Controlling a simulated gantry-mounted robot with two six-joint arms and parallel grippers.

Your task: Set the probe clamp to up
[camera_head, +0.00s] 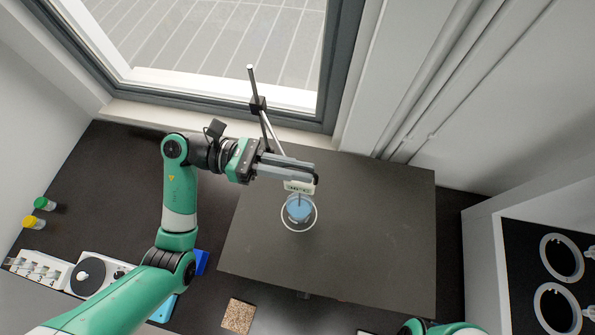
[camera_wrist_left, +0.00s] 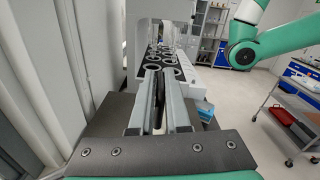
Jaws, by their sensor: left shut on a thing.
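The probe clamp is a pale rod (camera_head: 271,133) that runs from a black holder (camera_head: 258,104) on a dark metal stand rod (camera_head: 252,78) down towards my left gripper. My left gripper (camera_head: 314,174) is over the dark board, with its fingers closed at the clamp's far end. Just below the fingers is a small white probe display (camera_head: 299,187), right above a round glass vessel with blue liquid (camera_head: 298,212). In the left wrist view the fingers (camera_wrist_left: 160,100) have a thin dark piece between them. The gripper hides the clamp's end. My right gripper is out of view.
The dark board (camera_head: 370,240) is clear right of the vessel. A window frame (camera_head: 340,70) rises behind the stand. Capped bottles (camera_head: 40,213), a white device (camera_head: 95,272) and a brown square (camera_head: 238,316) lie left and front. A ringed unit (camera_head: 560,255) stands right.

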